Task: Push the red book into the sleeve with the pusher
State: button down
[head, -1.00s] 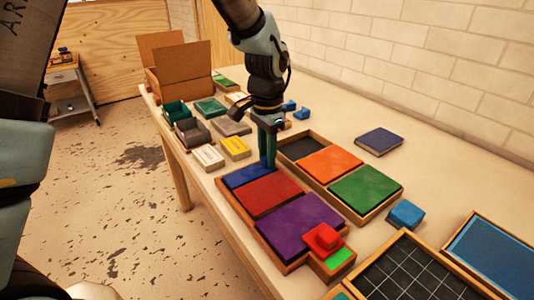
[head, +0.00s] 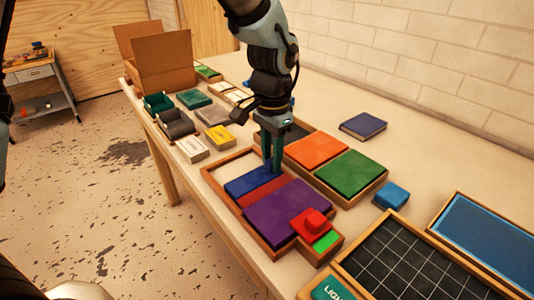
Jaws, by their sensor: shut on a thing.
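The blue pusher (head: 250,180) lies flat in a shallow wooden tray (head: 209,181). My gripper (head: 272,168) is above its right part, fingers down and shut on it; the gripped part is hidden. The red book (head: 284,190) shows only as a narrow strip between the pusher and the purple sleeve (head: 290,216). The pusher's edge appears against the red book, and the rest of the book seems to be inside the sleeve. Bare tray floor shows behind the pusher at the upper left.
A red block (head: 313,221) and a bright green patch (head: 326,241) are at the tray's near end. A neighbouring tray holds orange (head: 317,149) and green (head: 350,173) slabs. A dark blue book (head: 363,125) and blue block (head: 391,196) lie to the right. Cardboard boxes (head: 165,65) stand behind.

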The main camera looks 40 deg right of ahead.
jog(key=c, duration=0.6)
grip_release()
notch_tip(320, 180, up, 11)
jog(key=b, duration=0.1)
jog(key=shift+b, duration=0.4)
